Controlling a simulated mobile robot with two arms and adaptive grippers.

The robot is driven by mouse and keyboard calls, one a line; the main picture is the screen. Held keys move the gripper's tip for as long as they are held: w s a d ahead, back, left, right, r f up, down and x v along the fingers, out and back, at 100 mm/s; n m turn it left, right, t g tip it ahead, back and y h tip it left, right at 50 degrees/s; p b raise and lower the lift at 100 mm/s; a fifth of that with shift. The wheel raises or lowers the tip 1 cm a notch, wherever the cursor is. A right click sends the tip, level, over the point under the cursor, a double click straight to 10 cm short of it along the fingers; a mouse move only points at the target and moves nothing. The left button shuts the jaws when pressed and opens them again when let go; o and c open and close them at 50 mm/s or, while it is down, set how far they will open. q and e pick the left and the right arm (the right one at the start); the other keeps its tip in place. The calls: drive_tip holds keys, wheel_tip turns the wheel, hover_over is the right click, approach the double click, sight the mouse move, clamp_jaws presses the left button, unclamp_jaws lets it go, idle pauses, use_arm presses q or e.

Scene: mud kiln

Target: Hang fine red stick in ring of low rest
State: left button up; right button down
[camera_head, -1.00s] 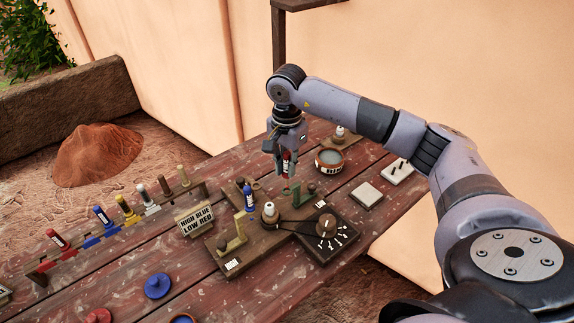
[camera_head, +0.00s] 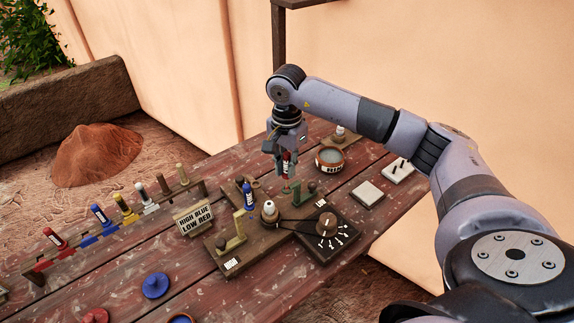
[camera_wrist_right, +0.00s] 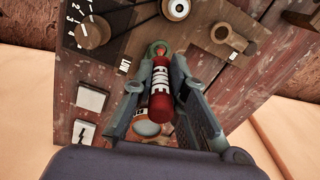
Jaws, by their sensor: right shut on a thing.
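My right gripper (camera_head: 286,172) is shut on the fine red stick (camera_head: 287,161), which hangs upright between its fingers. In the right wrist view the stick (camera_wrist_right: 160,90) shows its "FINE" label between the fingers (camera_wrist_right: 165,95). Its lower end is at the green ring of the low rest (camera_wrist_right: 157,49), with the "LOW" tag (camera_wrist_right: 124,65) beside it; whether the tip is inside the ring I cannot tell. In the head view the low rest (camera_head: 297,191) stands just below the gripper. My left gripper is not in view.
A blue stick (camera_head: 249,198) stands upright on the wooden stand close left of the gripper. A dial box (camera_head: 326,234), a round bowl (camera_head: 330,159) and a white tile (camera_head: 367,193) are to the right. A rack of coloured sticks (camera_head: 120,222) and a "HIGH BLUE LOW RED" sign (camera_head: 195,218) are left.

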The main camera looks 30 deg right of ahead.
sight(287, 179)
drive_tip(key=shift+f, duration=0.3)
drive_tip(key=shift+f+b, duration=0.55)
drive_tip(key=shift+b, duration=0.15)
drive_tip(key=shift+f, duration=0.2)
idle(0.3)
drive_tip(key=shift+f+b, duration=0.6)
drive_tip(key=shift+b, duration=0.1)
drive_tip(key=shift+f, duration=0.15)
drive_tip(key=shift+f+b, duration=0.25)
drive_tip(key=shift+b, duration=0.2)
drive_tip(key=shift+f, duration=0.25)
drive_tip(key=shift+f+b, duration=0.15)
drive_tip(key=shift+b, duration=0.25)
